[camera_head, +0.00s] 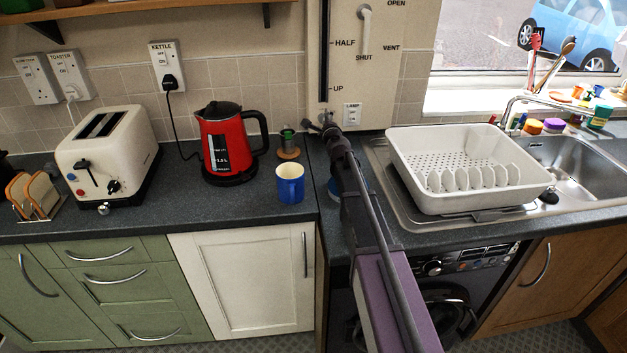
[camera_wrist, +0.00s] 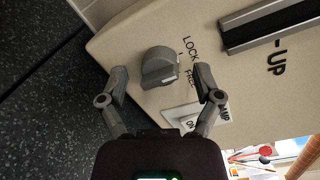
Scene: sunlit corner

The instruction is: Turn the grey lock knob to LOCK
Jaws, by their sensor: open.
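In the wrist view the grey lock knob (camera_wrist: 156,66) sits on a cream panel (camera_wrist: 125,42). The words LOCK (camera_wrist: 189,48) and FREE (camera_wrist: 190,78) are printed beside it. A pale mark shows on the knob's edge on the FREE side. My gripper (camera_wrist: 161,80) is open, with one finger on either side of the knob. Gaps show between the fingers and the knob; I see no contact. In the head view my gripper (camera_head: 328,127) is at the lower left of the wall panel (camera_head: 385,85), and the knob is hard to make out there.
A white switch (camera_wrist: 182,117) is close to my right finger in the wrist view. A blue mug (camera_head: 290,185), red kettle (camera_head: 225,150) and green-topped jar (camera_head: 288,145) stand left of my arm. A white dish rack (camera_head: 420,190) stands to the right.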

